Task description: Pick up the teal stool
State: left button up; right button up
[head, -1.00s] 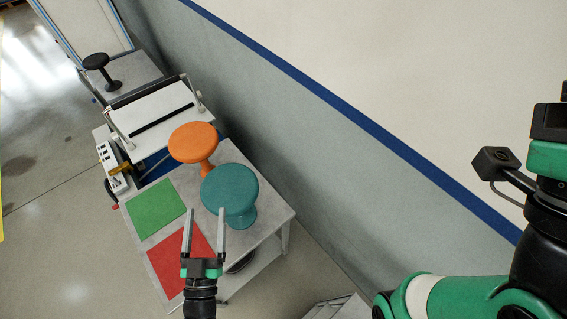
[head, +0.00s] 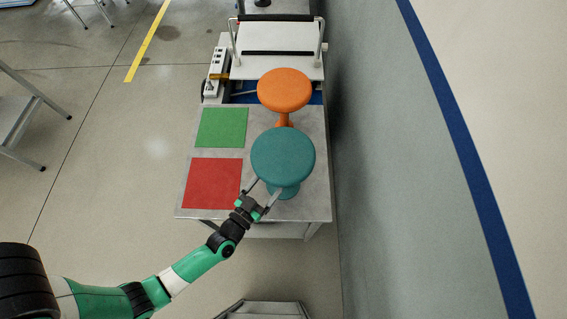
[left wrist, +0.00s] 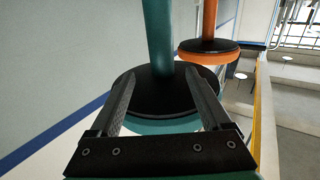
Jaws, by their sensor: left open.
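The teal stool (head: 283,156) stands upright on the grey table with its round seat up. The left wrist view looks upside down and shows its teal stem (left wrist: 158,35) and the black underside of its seat (left wrist: 160,98). My left gripper (head: 264,191) is open at the stool's near left side, below the seat. In the left wrist view its fingers (left wrist: 161,76) lie to either side of the stem's line, with the stem at or just beyond the tips; contact cannot be told. My right gripper is not in view.
An orange stool (head: 284,90) stands just behind the teal one; its seat underside shows in the left wrist view (left wrist: 208,45). Green (head: 221,127) and red (head: 213,183) mats lie left on the grey table (head: 318,205). A wall (head: 375,200) runs close on the right.

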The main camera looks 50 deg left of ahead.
pick_arm(q)
jog(key=x, duration=0.3)
jog(key=b+x, duration=0.1)
jog(key=x, duration=0.1)
jog(key=shift+w+a+r, duration=0.15)
jog(key=shift+a+r, duration=0.05)
jog(key=shift+r, duration=0.15)
grip_shut()
dwell(1.0)
jog(key=shift+r, duration=0.2)
